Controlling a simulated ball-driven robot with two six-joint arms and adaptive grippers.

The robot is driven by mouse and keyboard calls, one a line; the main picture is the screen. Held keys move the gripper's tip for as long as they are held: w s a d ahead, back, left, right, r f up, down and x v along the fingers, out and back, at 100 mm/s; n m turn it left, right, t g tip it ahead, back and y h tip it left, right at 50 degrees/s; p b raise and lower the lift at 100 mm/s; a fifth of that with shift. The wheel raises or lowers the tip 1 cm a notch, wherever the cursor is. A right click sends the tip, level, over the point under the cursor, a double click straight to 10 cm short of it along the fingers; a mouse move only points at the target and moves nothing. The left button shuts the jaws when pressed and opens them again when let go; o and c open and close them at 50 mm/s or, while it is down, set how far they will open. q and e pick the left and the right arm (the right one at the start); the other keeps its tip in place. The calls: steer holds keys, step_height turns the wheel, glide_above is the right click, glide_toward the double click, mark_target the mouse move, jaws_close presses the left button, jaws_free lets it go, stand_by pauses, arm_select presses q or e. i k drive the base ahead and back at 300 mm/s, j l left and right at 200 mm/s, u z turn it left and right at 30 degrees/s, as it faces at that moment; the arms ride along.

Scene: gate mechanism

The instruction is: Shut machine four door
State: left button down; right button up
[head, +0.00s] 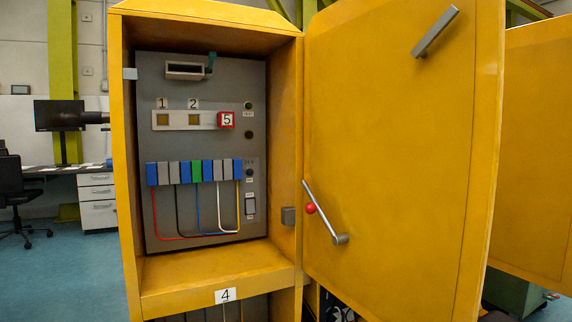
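The yellow cabinet of machine four (212,279) stands in the middle of the head view, with a "4" label (225,295) on its lower front edge. Its yellow door (400,150) is hinged on the right side and stands wide open, its inner face toward me. A grey lever with a red ball (311,209) sits low on the door near the hinge side, and a grey bar handle (435,32) is near its top. Neither of my grippers is in view.
Inside the cabinet is a grey panel (205,130) with numbered slots, a red "5" block (227,119), coloured terminals and wires. Another yellow panel (535,150) stands behind the door at the right. A desk with a monitor (59,115) and a chair (14,190) are at the left, beside open blue floor.

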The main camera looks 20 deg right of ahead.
mark_target(402, 151)
steer(key=l+u, duration=0.15)
steer(key=l, duration=0.25)
steer(key=k+l+u, duration=0.15)
steer(key=l, duration=0.25)
steer(key=l+u, duration=0.15)
steer(key=l, duration=0.25)
steer(key=k+l+u, duration=0.2)
steer(key=l, duration=0.2)
steer(key=l+u, duration=0.15)
steer(key=l, duration=0.2)
steer(key=k+l, duration=0.15)
steer(key=l, duration=0.25)
steer(key=k+l, duration=0.15)
steer(key=l, duration=0.2)
steer(key=k+l, duration=0.1)
steer(key=l, duration=0.3)
steer(key=k+l, duration=0.15)
steer(key=l, duration=0.2)
